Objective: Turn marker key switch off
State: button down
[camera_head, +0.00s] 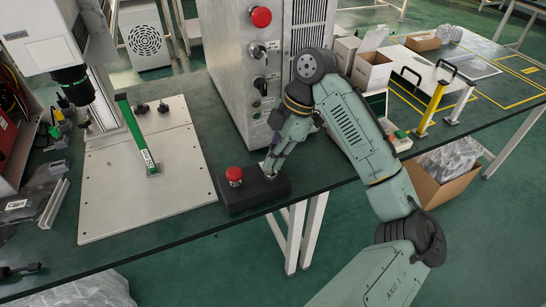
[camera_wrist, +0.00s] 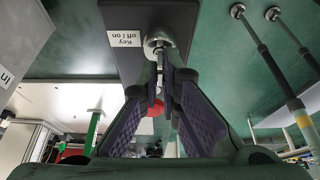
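The marker key switch is a round metal switch (camera_wrist: 158,42) on a black control box (camera_head: 240,199). In the wrist view a white label beside it reads "Key off / on", upside down. A red push button (camera_head: 234,174) sits on the same box, left of my gripper; it also shows behind the fingers in the wrist view. My gripper (camera_head: 270,169) points down at the right part of the box. In the wrist view its purple-padded fingers converge at the switch, with the tips close together on its thin key. The tips hide most of the key, so its turn angle is unclear.
A grey cabinet (camera_head: 228,70) with another red button and knobs stands right behind the box. A white base plate (camera_head: 185,198) with a green post (camera_head: 138,133) lies to the left. The table's front edge is close to the box. Open cartons (camera_head: 371,70) stand at the right.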

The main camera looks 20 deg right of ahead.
jog(key=c, duration=1.8)
grip_release()
jog(key=shift+r, duration=0.1)
jog(key=v, duration=1.2)
jog(key=shift+a, duration=0.1)
